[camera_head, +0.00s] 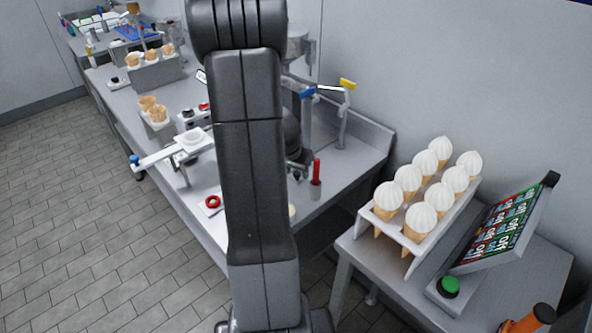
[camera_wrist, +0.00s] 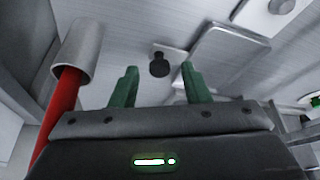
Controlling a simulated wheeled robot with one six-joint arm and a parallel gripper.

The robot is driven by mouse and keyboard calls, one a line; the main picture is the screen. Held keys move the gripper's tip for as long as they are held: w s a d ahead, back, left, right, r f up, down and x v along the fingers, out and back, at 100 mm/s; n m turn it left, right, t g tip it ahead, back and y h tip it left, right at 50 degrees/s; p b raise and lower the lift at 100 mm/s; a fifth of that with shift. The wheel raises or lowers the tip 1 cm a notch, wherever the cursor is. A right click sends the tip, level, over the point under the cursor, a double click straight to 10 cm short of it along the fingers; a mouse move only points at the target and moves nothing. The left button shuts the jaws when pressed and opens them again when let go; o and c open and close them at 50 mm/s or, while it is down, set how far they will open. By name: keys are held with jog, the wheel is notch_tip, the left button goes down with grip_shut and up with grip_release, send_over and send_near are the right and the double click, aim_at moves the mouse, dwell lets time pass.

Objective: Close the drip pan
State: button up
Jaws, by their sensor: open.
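In the wrist view, my gripper (camera_wrist: 159,70) is open, with its two green fingers spread apart and nothing clearly held. A dark round knob (camera_wrist: 159,66) shows between the fingertips, beside a light plate. I cannot tell its distance from the fingers. To the right is a grey tray-like panel with rounded corners (camera_wrist: 228,58); this may be the drip pan, but I cannot tell for sure or see how far out it is.
A red rod with a grey metal sleeve (camera_wrist: 78,50) stands close left of my gripper. A counter (camera_head: 330,187) with dispensers lies behind my arm. A rack of white-topped cones (camera_head: 412,245) and a menu panel (camera_head: 500,225) stand at right. The tiled floor at left is clear.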

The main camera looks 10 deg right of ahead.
jog(key=shift+f, duration=0.1)
jog(key=shift+c, duration=0.4)
grip_shut()
jog(key=w+a+b, duration=0.1)
jog(key=w+a, duration=0.1)
jog(key=w, duration=0.1)
jog(key=w+a+b, duration=0.1)
jog(key=w+a, duration=0.1)
jog(key=w, duration=0.2)
jog(key=w+a+b, duration=0.1)
jog(key=w+a, duration=0.2)
jog(key=shift+w, duration=0.4)
jog(key=shift+o, duration=0.4)
grip_release()
jog(key=shift+s, duration=0.1)
jog(key=v, duration=1.3)
jog(key=shift+s+r+b, duration=0.15)
jog(key=shift+r+b, duration=0.2)
